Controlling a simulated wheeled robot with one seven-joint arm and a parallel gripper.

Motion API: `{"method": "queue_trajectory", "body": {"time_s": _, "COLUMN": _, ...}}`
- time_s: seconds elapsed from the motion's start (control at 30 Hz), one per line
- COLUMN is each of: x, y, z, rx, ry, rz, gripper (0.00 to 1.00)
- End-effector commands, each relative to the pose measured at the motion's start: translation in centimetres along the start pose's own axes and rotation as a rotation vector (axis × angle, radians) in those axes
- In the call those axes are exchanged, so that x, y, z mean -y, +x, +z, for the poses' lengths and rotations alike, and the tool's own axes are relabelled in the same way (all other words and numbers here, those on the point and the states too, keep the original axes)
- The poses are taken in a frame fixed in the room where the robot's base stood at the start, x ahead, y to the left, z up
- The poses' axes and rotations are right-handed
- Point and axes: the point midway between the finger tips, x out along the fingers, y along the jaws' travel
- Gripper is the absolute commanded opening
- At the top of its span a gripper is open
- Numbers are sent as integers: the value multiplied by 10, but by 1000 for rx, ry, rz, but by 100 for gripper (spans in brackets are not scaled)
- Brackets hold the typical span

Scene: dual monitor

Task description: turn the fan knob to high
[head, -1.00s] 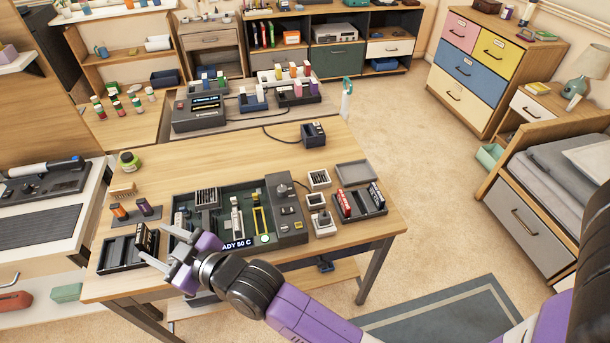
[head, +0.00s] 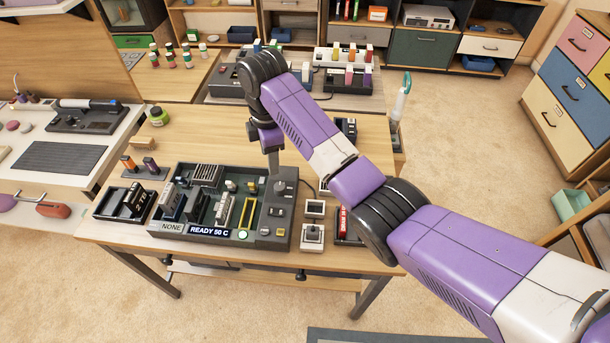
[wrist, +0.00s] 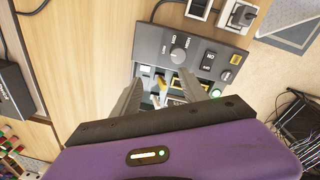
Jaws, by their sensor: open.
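The fan knob appears to be the round grey knob (wrist: 178,54) on the dark control panel (wrist: 207,44) in the wrist view. Small lettering sits around it, and I cannot read its setting surely. In the head view the knob (head: 280,186) is at the back of the panel on the right end of the green-floored unit. My gripper (head: 273,166) points down close above this panel, with its fingertips near the knob. In the wrist view my gripper (wrist: 162,86) is open and empty, its two fingers apart and the knob beyond their tips.
The unit's display (head: 210,231) reads READY 50 C. A switch (wrist: 209,61) and a small round button (wrist: 226,76) share the panel. A black rack (head: 125,203) stands at left.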

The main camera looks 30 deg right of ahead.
Motion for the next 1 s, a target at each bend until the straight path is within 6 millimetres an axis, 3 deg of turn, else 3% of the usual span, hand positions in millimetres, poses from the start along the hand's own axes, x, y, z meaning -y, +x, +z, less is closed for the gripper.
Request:
{"method": "queue_trajectory", "body": {"time_s": 0.1, "x": 22, "y": 0, "z": 6, "rx": 22, "ry": -83, "rz": -94, "gripper": 51}}
{"method": "queue_trajectory", "body": {"time_s": 0.2, "x": 29, "y": 0, "z": 9, "rx": 28, "ry": -125, "rz": -123, "gripper": 51}}
{"method": "queue_trajectory", "body": {"time_s": 0.37, "x": 31, "y": 15, "z": 9, "rx": 27, "ry": -134, "rz": -123, "gripper": 51}}
{"method": "queue_trajectory", "body": {"time_s": 0.7, "x": 36, "y": 64, "z": 11, "rx": 27, "ry": -131, "rz": -120, "gripper": 51}}
{"method": "queue_trajectory", "body": {"time_s": 1.0, "x": 37, "y": 77, "z": 11, "rx": 27, "ry": -131, "rz": -116, "gripper": 51}}
